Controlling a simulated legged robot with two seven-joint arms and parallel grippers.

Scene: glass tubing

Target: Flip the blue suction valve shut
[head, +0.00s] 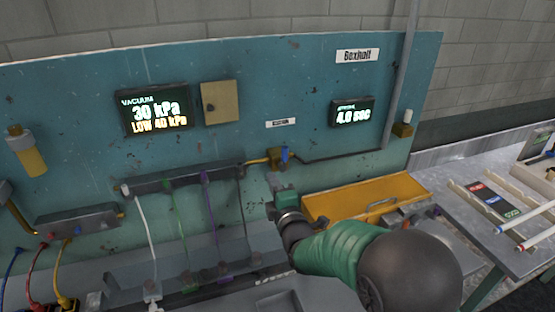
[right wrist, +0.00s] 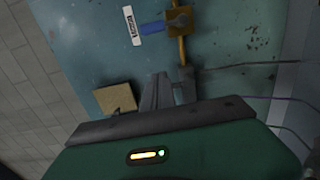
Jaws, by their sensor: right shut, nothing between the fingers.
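The blue suction valve handle (head: 285,153) is on a brass valve body (head: 274,158) on the teal panel, below a small white label. In the right wrist view the blue handle (right wrist: 152,29) points from the brass body (right wrist: 180,22) toward the label, across the line of the brass pipe. My right gripper (head: 273,181) is just below the valve in the head view. In the right wrist view its fingers (right wrist: 168,88) are together and empty, apart from the handle. My left gripper is not in view.
A vacuum display (head: 155,109) reads 30 kPa, LOW 40 kPa. A yellow toolbox (head: 365,198) stands behind my right forearm. A manifold (head: 180,178) with hanging coloured tubes is left of the valve. A side table at right holds tubes and a rack.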

